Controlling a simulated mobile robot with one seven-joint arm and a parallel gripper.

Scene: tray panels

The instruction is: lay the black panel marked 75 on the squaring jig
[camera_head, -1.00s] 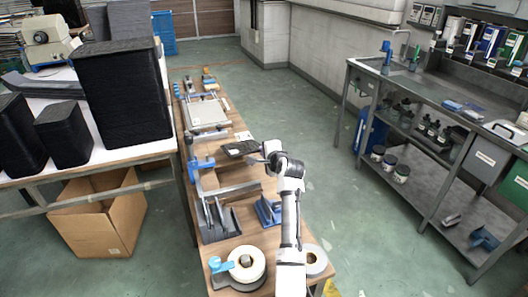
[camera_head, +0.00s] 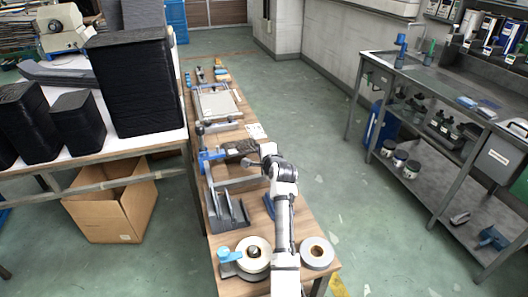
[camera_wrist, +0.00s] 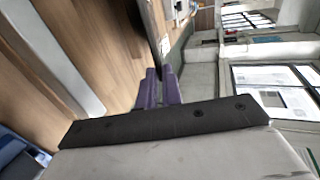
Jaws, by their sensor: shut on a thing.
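My gripper (camera_wrist: 160,90), with purple fingers in the wrist view, is shut on a thin dark panel (camera_wrist: 179,50) seen almost edge-on beyond the fingertips. In the head view the black panel (camera_head: 240,147) shows just left of my wrist, over the middle of the narrow wooden bench. Its marking cannot be read. A flat grey plate with a raised frame (camera_head: 217,104), which looks like the squaring jig, lies farther along the bench. The panel is apart from it, on the near side. Nothing is seen lying on the plate.
A blue-handled device (camera_head: 211,156) stands left of the panel, with a grey slotted rack (camera_head: 228,212) nearer. Tape rolls (camera_head: 317,253) lie at the near end. Tall black stacks (camera_head: 140,85) stand on the left table. The floor right of the bench is open.

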